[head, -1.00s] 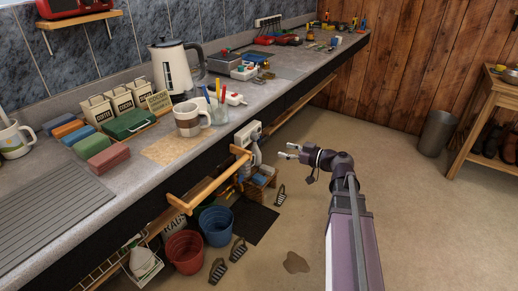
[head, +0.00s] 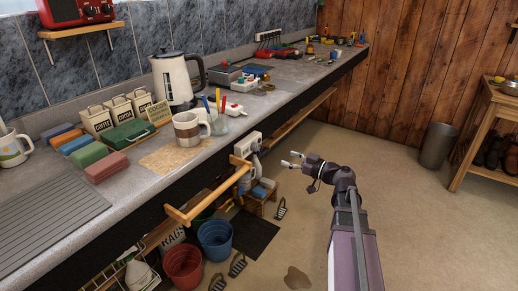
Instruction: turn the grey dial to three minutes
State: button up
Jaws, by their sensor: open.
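A pale box-shaped unit (head: 246,144) is fixed at the front edge of the counter, behind the end of a wooden rail. A dark part shows on its right side. It is too small here to tell whether this is the grey dial, and no dial marks can be read. My gripper (head: 291,159) is open and empty. Its two fingers point left toward the unit, with a clear gap between, and it touches nothing that I can see.
The wooden rail (head: 212,196) juts out from the counter front. A mug (head: 187,131), a glass of pens and a kettle (head: 172,80) stand on the counter (head: 150,185). Buckets (head: 215,238) and sandals lie below. The floor right of my arm is clear.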

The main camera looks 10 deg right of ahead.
aim_at(257, 147)
jog(key=x, duration=1.2)
jog(key=shift+w+a, duration=0.2)
jog(key=shift+w, duration=0.05)
grip_shut()
